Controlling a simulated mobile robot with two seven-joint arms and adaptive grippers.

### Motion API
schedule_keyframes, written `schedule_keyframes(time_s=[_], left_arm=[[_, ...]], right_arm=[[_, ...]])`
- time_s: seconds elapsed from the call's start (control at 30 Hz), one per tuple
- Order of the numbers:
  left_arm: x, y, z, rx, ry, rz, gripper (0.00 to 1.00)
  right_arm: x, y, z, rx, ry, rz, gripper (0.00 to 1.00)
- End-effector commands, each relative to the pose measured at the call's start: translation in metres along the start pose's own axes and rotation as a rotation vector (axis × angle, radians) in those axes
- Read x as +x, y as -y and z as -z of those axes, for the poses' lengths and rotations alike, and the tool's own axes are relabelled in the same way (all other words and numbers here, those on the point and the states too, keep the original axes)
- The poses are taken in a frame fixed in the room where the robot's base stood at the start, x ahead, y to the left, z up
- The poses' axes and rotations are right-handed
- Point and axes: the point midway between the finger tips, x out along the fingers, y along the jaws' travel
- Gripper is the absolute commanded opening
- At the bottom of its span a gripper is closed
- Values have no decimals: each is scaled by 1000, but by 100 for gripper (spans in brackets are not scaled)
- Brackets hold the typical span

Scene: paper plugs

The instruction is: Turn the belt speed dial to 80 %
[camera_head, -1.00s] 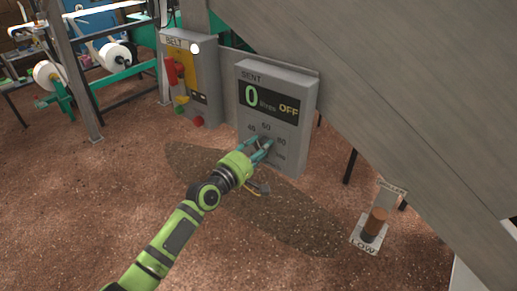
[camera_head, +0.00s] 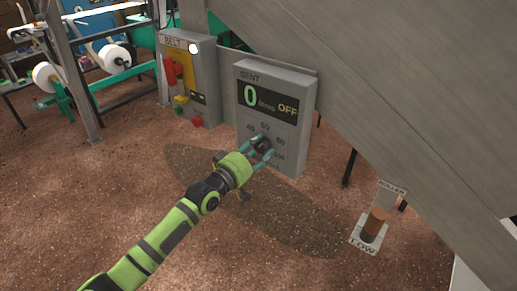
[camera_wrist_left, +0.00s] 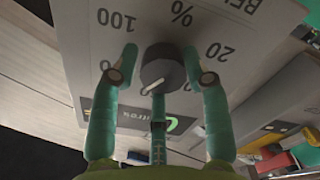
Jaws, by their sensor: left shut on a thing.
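The belt speed dial (camera_head: 264,143) is a dark round knob low on the front of a grey box marked SENT. Numbers 40, 60 and 80 show around it in the head view. In the left wrist view the dial (camera_wrist_left: 163,68) appears upside down, with 100, % and 20 printed nearby. The fingers partly cover the scale, and I cannot tell exactly where the dial points. My right gripper is not in view.
The grey box's display (camera_head: 268,99) reads 0 litres and OFF. A BELT box (camera_head: 188,75) with a red handle and buttons stands to its left. A lever (camera_head: 374,224) marked LOW is at lower right. A sloping grey panel (camera_head: 400,90) overhangs at right; open floor lies in front.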

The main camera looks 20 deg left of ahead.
Motion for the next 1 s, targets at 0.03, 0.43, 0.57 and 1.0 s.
schedule_keyframes(time_s=[0.03, 0.43, 0.57, 1.0], left_arm=[[-1, 5, -7, 45, 17, 12, 14], [-1, 7, -6, 420, 17, 11, 14], [-2, 8, -6, 529, 18, 11, 14], [-2, 9, -4, 758, 17, 11, 14]], right_arm=[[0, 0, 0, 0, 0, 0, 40], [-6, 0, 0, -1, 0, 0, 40], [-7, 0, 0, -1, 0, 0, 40], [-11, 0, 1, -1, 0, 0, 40]])
